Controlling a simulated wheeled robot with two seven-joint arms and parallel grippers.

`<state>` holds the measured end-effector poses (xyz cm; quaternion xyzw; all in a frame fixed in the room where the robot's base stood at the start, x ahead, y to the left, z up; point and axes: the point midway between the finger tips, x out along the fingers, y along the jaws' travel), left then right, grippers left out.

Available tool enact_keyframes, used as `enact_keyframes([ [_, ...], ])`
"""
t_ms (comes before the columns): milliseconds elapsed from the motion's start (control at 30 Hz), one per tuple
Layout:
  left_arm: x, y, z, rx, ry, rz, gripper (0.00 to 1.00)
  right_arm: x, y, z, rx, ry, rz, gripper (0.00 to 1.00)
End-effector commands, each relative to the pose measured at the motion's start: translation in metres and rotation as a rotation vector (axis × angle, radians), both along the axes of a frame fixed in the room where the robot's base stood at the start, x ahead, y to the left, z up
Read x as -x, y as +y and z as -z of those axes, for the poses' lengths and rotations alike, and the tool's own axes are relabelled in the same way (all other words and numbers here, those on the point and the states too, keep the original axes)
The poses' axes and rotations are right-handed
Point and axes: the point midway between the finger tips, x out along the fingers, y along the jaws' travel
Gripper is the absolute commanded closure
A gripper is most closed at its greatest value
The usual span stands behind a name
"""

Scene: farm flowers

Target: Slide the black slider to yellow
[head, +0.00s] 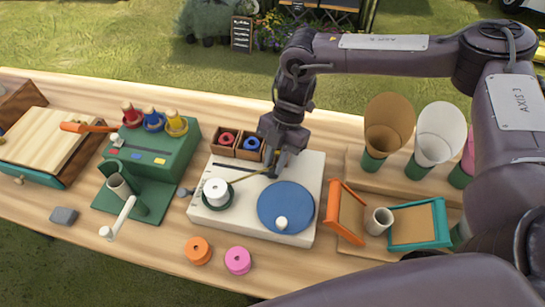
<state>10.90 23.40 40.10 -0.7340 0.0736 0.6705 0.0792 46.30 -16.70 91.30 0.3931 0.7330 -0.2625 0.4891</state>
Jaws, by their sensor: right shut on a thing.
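A green box (178,146) stands left of centre with red, blue and yellow marks on its sloped face; the yellow mark (160,161) is the rightmost. A small pale knob (116,140) is near the red end; I cannot clearly make out a black slider there. My right gripper (272,172) is at the back right of the white board (262,223), well right of the green box. It is shut, seemingly on the end of a tan twine (248,177) running from the white spool (216,190). The fingertips are small and partly hidden. My left gripper is not in view.
Red, blue and yellow spools (153,120) stand on the green box. A blue disc (286,207) lies on the board. Orange (198,250) and pink (238,260) spools lie in front. Paper cones (437,133) stand at right. A white-handled tool (119,218) lies front left.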

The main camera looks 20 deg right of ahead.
Motion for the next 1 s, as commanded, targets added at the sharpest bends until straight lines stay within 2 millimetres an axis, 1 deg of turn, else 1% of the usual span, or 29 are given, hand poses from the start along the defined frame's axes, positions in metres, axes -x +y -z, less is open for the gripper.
enact_keyframes([
  [33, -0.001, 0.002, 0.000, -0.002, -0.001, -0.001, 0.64, 0.000, -0.002, 0.000, 0.006, 0.002, 0.003, 1.00],
  [67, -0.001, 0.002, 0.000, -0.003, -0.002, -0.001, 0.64, 0.000, -0.002, 0.000, 0.006, 0.002, 0.003, 0.79],
  [200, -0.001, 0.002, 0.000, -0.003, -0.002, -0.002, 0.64, 0.000, -0.002, 0.000, 0.006, 0.003, 0.003, 0.61],
  [233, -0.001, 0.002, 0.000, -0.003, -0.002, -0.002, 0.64, 0.000, -0.002, 0.000, 0.005, 0.003, 0.002, 0.58],
  [467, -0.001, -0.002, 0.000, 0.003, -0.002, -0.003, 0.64, 0.000, -0.001, 0.000, 0.004, 0.002, 0.002, 0.58],
  [567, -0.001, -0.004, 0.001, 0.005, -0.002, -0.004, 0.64, -0.001, -0.002, -0.003, 0.003, 0.000, 0.001, 0.58],
  [667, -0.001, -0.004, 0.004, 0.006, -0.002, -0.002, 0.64, -0.004, -0.006, -0.014, 0.003, -0.001, 0.003, 0.58],
  [900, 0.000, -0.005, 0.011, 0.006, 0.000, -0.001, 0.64, -0.012, -0.020, -0.052, 0.003, -0.001, 0.005, 0.58],
  [1000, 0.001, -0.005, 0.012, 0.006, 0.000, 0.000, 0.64, -0.015, -0.024, -0.063, 0.003, 0.000, 0.004, 0.58],
])
